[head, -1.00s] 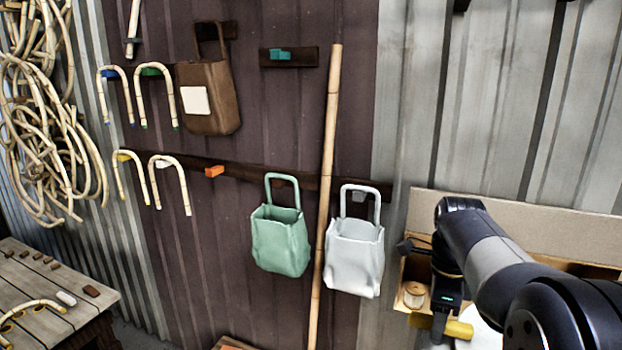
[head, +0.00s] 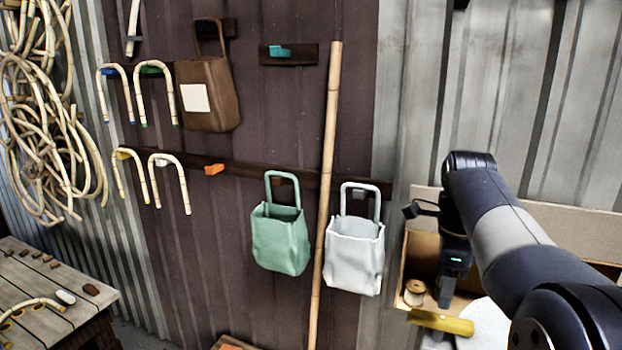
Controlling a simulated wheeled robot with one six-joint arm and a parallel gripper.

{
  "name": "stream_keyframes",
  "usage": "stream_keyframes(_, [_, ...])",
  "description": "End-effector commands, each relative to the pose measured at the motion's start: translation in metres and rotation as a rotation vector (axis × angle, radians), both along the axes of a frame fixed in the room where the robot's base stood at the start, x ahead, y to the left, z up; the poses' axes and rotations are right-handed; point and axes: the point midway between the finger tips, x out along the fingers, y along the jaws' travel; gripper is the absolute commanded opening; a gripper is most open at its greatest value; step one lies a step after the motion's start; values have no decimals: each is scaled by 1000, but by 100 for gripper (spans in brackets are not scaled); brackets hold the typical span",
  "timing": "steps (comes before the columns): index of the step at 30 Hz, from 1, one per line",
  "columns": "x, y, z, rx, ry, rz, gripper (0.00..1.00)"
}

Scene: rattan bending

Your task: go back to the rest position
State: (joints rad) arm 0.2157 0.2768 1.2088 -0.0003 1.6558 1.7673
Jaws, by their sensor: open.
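My arm reaches in from the lower right of the head view.
The yellow piece (head: 441,322) lies by the front of the wooden box (head: 425,245), near a spool (head: 415,292) and a white round thing (head: 488,322). A green bag (head: 280,240), a white bag (head: 354,255) and a tall pole (head: 326,180) are to the left.

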Motion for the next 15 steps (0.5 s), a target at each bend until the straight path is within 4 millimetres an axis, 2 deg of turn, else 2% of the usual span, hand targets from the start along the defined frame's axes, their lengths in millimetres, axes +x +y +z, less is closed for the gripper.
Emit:
stream_keyframes(10, [-1, 1, -68, 1, 5, 1, 45])
stream_keyframes(15, [-1, 1, -69, 0, -1, 137, 45])
